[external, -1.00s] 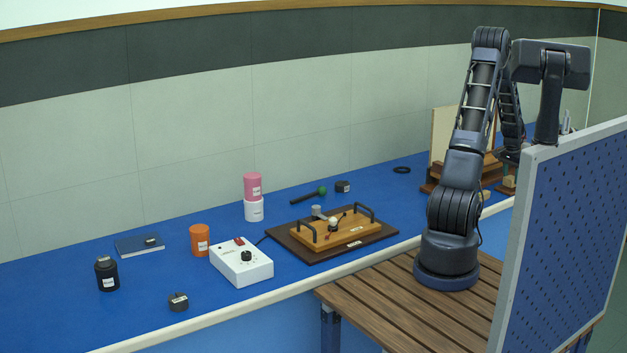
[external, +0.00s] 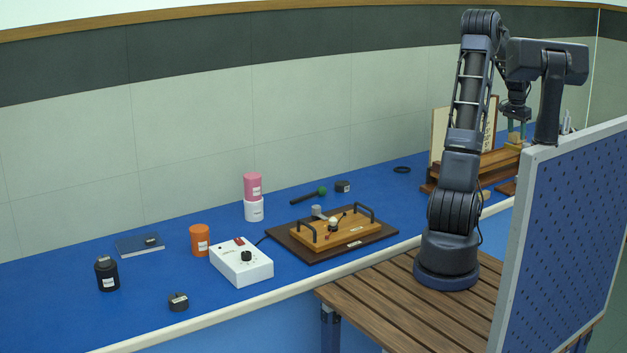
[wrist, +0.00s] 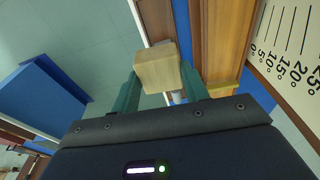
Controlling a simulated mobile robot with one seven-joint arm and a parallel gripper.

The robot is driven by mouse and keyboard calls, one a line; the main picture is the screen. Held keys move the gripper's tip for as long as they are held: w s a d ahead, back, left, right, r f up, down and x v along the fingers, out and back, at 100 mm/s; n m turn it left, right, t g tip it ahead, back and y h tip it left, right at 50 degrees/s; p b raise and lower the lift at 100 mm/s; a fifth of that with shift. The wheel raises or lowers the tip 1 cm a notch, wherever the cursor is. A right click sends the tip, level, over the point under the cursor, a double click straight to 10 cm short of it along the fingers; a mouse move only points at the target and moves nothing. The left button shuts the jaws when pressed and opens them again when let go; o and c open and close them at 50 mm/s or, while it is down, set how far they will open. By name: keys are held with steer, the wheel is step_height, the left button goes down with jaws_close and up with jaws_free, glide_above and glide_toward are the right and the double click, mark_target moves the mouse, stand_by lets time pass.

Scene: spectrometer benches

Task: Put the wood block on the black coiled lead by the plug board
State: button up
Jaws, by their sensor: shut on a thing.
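A pale wood block (wrist: 157,68) is held between the green fingers of my gripper (wrist: 157,88) in the wrist view. In the external view, my gripper (external: 516,128) and the held block (external: 514,137) are raised over the wooden apparatus at the right end of the bench. The black coiled lead (external: 402,169) is a small dark ring lying flat on the blue bench, to the left of that apparatus. Nothing is seen on the lead, and the block is well apart from it.
The wooden apparatus (external: 470,176) with an upright pale panel (external: 440,132) stands between gripper and lead. The bench around the lead is clear.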

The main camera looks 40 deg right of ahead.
step_height(320, 180, up, 19)
glide_above(403, 168)
steer(key=f, duration=3.8)
steer(key=shift+w+a+f, duration=0.15)
steer(key=shift+w, duration=0.05)
steer(key=shift+f, duration=0.15)
steer(key=o, duration=0.8)
steer(key=shift+o, duration=0.9)
